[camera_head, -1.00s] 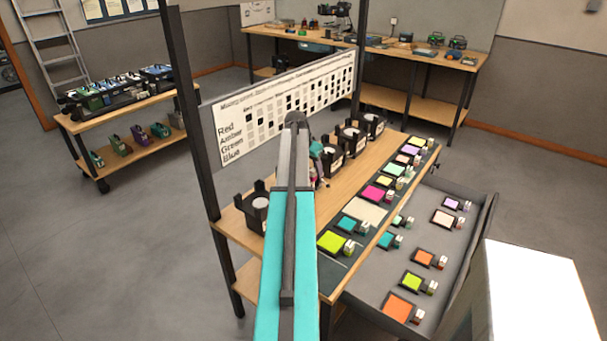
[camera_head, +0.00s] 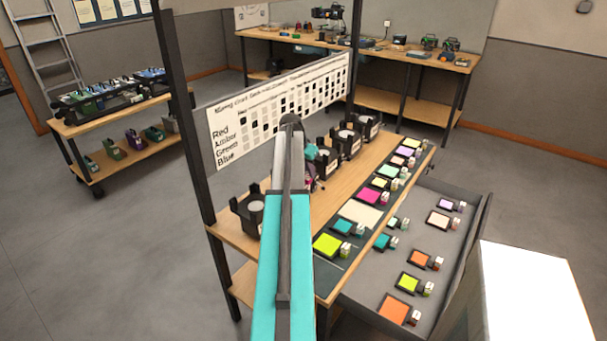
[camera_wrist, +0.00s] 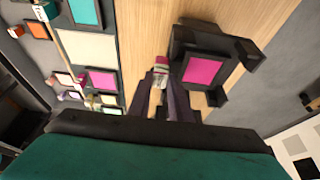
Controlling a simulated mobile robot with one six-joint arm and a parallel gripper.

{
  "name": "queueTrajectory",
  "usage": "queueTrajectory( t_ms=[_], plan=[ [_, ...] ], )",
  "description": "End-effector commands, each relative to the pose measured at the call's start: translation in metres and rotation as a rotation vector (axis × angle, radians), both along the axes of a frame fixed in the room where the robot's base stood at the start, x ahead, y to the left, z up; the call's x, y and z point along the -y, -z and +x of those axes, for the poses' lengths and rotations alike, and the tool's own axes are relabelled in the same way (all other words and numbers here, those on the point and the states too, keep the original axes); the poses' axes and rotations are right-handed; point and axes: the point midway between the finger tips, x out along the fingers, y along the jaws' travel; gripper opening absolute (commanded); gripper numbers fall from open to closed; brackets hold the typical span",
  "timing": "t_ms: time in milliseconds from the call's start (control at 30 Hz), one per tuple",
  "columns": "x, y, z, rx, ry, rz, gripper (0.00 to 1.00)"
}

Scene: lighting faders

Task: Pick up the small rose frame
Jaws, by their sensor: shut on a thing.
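A magenta, rose-coloured frame (camera_wrist: 202,70) with a dark border shows in the wrist view, over a black holder (camera_wrist: 240,50) on the wooden shelf. Whether it rests in the holder or hangs just above it I cannot tell. A small pale tag with a pink end (camera_wrist: 160,66) stands at its left side. My gripper (camera_wrist: 163,92) is shut on this tag part. In the head view my arm hides most of the gripper. A similar magenta frame (camera_wrist: 103,78) lies on the dark strip; it also shows in the head view (camera_head: 369,196).
More black holders (camera_head: 347,143) stand in a row along the wooden shelf (camera_head: 335,190). A dark strip with several coloured frames runs beside it, including a lime frame (camera_head: 327,244). A grey tray (camera_head: 375,268) holds more frames. A dark post (camera_head: 185,130) and a chart board (camera_head: 225,150) stand behind.

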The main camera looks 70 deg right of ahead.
Motion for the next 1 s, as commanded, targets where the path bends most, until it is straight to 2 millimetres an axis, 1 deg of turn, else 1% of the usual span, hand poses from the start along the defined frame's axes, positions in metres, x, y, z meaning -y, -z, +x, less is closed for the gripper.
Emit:
queueTrajectory(
  t_ms=[167, 367, 800, 1000],
  plan=[
    [0.001, -0.005, 0.000, 0.001, 0.000, -0.001, 0.00],
    [0.001, -0.022, 0.000, 0.000, 0.000, -0.002, 0.00],
    [0.000, -0.080, 0.001, 0.002, -0.001, -0.001, 0.00],
    [0.000, -0.096, 0.001, 0.000, -0.001, -0.001, 0.00]
  ],
)
